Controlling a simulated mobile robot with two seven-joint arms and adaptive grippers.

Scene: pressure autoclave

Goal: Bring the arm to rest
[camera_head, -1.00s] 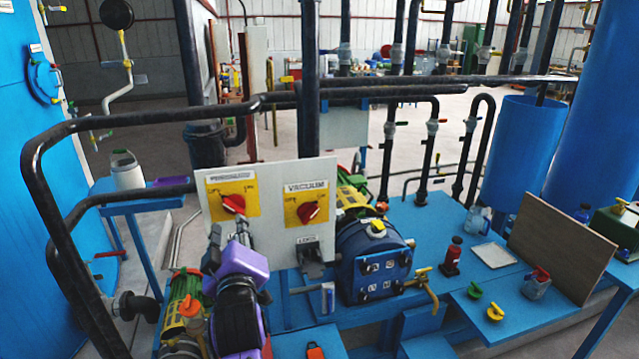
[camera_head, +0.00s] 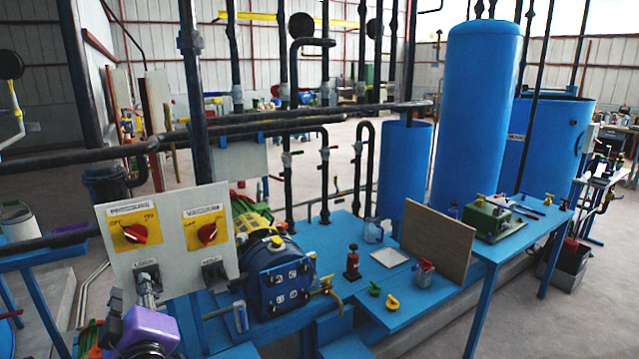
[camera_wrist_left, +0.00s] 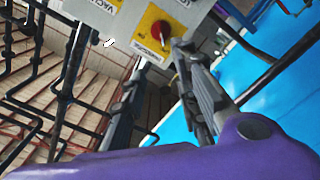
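The grey control panel (camera_head: 172,262) carries two yellow plates with red knobs. The pressure knob (camera_head: 135,233) is on the left plate and the vacuum knob (camera_head: 207,234) on the right one. My purple left arm comes in at the bottom left. Its gripper (camera_head: 147,288) is below the pressure knob, in front of the panel's lower edge, apart from the knob. In the left wrist view the gripper's two fingers (camera_wrist_left: 160,62) stand apart with nothing between them, and the pressure knob (camera_wrist_left: 161,30) shows beyond their tips. My right gripper is not in view.
A black pipe rail (camera_head: 270,125) runs behind and above the panel. A blue machine (camera_head: 278,281) stands right of it. Tall blue tanks (camera_head: 474,120) stand behind.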

